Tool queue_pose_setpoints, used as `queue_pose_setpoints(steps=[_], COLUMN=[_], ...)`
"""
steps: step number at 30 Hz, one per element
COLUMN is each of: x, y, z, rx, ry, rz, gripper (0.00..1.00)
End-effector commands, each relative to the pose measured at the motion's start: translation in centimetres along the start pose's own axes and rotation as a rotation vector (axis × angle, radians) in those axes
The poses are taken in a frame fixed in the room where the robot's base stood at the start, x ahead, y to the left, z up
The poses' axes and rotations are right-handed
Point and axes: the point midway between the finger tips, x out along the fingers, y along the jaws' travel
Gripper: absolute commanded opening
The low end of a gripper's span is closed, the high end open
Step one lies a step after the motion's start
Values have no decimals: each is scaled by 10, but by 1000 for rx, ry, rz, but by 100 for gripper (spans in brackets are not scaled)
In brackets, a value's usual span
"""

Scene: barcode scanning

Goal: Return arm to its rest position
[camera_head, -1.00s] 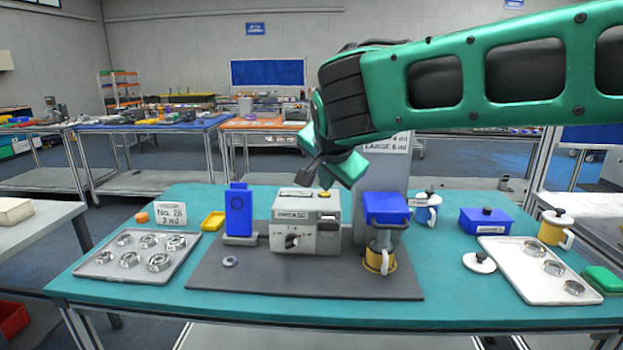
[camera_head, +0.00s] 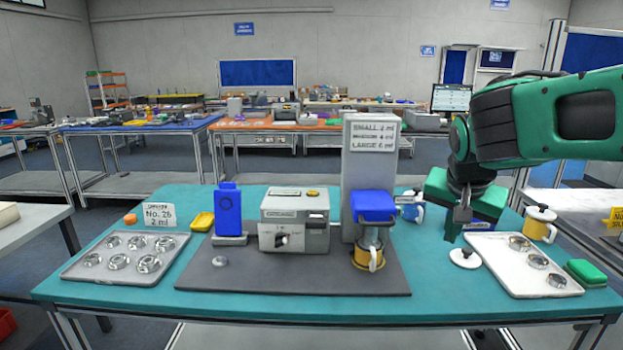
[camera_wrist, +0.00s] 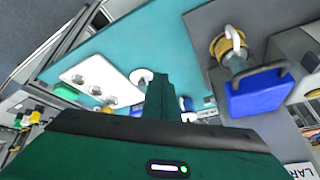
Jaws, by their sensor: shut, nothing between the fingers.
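My gripper (camera_head: 457,222) is green and shut, with nothing held. In the head view it hangs above the right part of the teal table (camera_head: 120,310), near the white tray and in front of the blue box, which it mostly covers.
A metal tray (camera_head: 105,270) of rings lies left. A white lid (camera_head: 464,257) and green block (camera_head: 585,272) are right.

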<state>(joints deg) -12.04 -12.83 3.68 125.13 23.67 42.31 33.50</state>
Motion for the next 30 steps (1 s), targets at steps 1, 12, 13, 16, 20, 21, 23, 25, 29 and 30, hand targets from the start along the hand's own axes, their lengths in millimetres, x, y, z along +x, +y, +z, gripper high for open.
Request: queue_pose_setpoints(steps=[1,12,13,16,20,21,23,25,29,30], x=[5,12,11,8,4,4,4,4,4,4], y=[36,235,244,263,266,267,267,267,267,267], z=[2,105,115,143,166,168,168,168,168,168], rx=[0,-63,-67,-80,-93,-95,-95,-95,-95,-95], ry=[-30,-365,-390,-451,-490,-494,-494,-494,-494,-494], rz=[36,129,125,103,83,80,80,80,80,80], gripper=[0,0,0,0,0,0,0,0,0,0])
